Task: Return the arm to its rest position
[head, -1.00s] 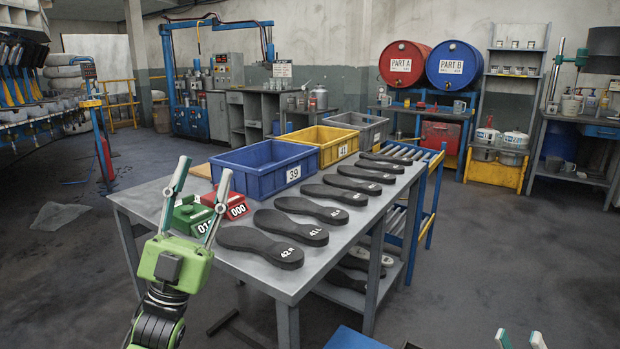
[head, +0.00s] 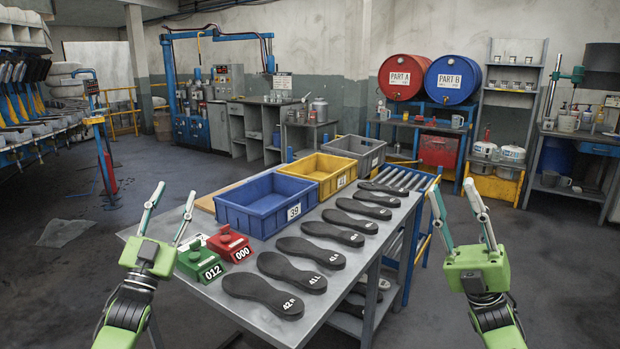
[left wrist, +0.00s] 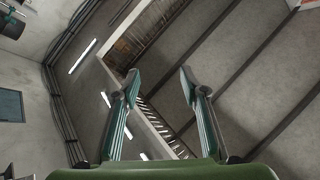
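My left gripper (head: 170,213) is raised at the left end of the grey table (head: 330,297), fingers pointing up, open and empty. In the left wrist view its two fingers (left wrist: 157,90) stand apart with only the ceiling beyond. My right gripper (head: 459,205) is raised to the right of the table, fingers up, open and empty. Neither gripper touches anything in view.
The table holds dark shoe soles (head: 262,294), a blue bin (head: 232,217), a yellow bin (head: 322,187), a grey bin (head: 372,163), a green counter (head: 197,266) and a red counter (head: 229,244). Floor at the right is clear.

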